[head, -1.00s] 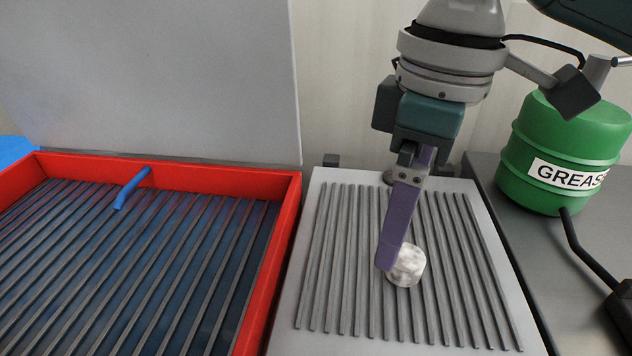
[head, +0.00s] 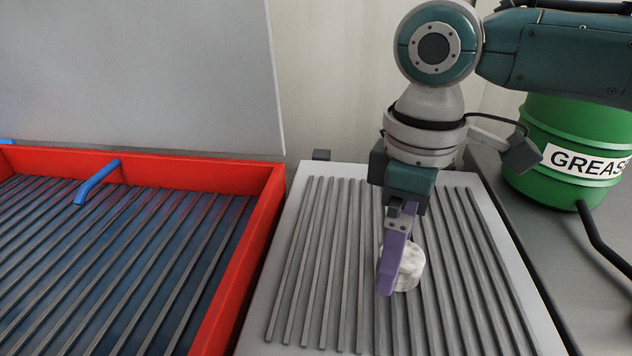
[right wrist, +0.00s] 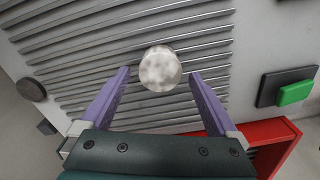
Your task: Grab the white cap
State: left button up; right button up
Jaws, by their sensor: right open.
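The white cap (head: 409,268), round with grey mottling, rests on the ribbed grey plate (head: 292,262) in the head view. In the right wrist view the cap (right wrist: 160,68) sits just beyond and roughly midway between the fingertips. My right gripper (head: 388,288) points down at the cap, with one purple finger covering part of the cap's left side in the head view. In the right wrist view my right gripper (right wrist: 159,75) is open, with nothing between its purple fingers. My left gripper is out of view.
A red-rimmed tray (head: 262,215) with dark slats and a blue handle (head: 97,182) lies left. A green grease drum (head: 570,140) with a black hose stands right. A green button (right wrist: 295,92) shows in the right wrist view. The plate around the cap is clear.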

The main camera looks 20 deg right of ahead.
jog(key=shift+f, duration=0.25)
jog(key=c, duration=1.4)
jog(key=shift+r, duration=0.1)
